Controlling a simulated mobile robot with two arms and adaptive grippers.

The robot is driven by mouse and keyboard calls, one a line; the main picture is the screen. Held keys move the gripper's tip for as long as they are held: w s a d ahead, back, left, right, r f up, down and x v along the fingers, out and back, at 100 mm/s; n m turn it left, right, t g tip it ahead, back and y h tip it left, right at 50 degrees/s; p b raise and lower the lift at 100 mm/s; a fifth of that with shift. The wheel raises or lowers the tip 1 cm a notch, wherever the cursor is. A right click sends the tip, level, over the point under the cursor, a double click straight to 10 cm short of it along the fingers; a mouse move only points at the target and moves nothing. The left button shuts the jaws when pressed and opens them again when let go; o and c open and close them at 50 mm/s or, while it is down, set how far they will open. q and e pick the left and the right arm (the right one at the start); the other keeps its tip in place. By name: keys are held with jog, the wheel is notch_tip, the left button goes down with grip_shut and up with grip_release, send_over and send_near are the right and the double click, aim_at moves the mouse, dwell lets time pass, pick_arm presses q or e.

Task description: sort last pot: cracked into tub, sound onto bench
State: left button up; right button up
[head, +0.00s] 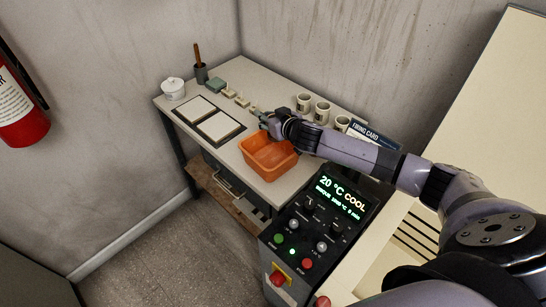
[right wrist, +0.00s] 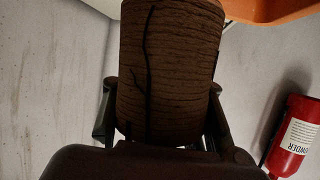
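My right gripper (head: 268,117) is above the bench (head: 290,190), at the back left edge of the orange tub (head: 268,172). In the right wrist view, a brown, ridged pot (right wrist: 185,65) sits between its two fingers, which are shut on it. A long dark line, like a crack, runs down the side of the pot facing the camera. In the head view the pot is hidden or too small to make out. The tub's visible inside looks empty. A corner of the tub also shows in the right wrist view (right wrist: 265,8). My left gripper is not in view.
Several pale cups (head: 322,112) stand at the back right by a firing card (head: 372,134). A control panel (head: 318,215) reading 20 °C COOL stands in front.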

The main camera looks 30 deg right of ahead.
jog(key=o, duration=0.7)
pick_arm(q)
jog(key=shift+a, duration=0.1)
pick_arm(e)
jog(key=shift+o, duration=0.2)
jog(key=v, duration=1.2)
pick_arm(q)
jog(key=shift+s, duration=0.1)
pick_arm(e)
jog(key=shift+f, duration=0.1)
